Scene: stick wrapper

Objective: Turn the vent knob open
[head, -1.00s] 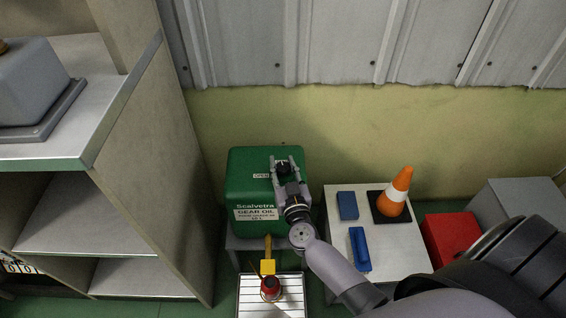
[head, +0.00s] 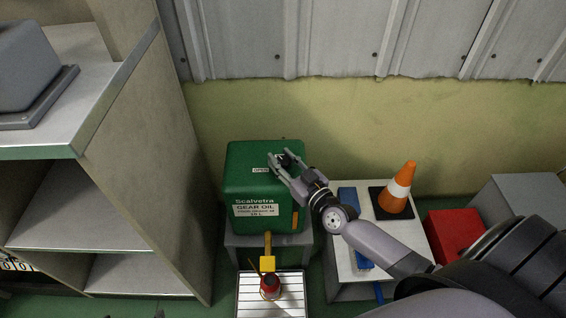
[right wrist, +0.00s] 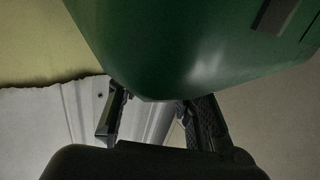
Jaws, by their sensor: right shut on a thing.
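The green gear oil can (head: 240,185) stands on a small grey stand, with a white label on its front and a small "OPEN" tag on its top. The dark vent knob (head: 289,159) is on the can's top, to the right of the tag. My right gripper (head: 282,164) is shut on the knob, one finger on either side, with its wrist off to the lower right. In the right wrist view the two fingers flank the green can (right wrist: 190,50); the knob cannot be made out there. My left gripper is not in view.
A yellow tap (head: 267,262) hangs at the can's front above a red-topped container (head: 270,285) on a slatted tray (head: 300,300). Right, a side table holds blue items and an orange cone (head: 401,182). A shelf unit (head: 150,180) stands left.

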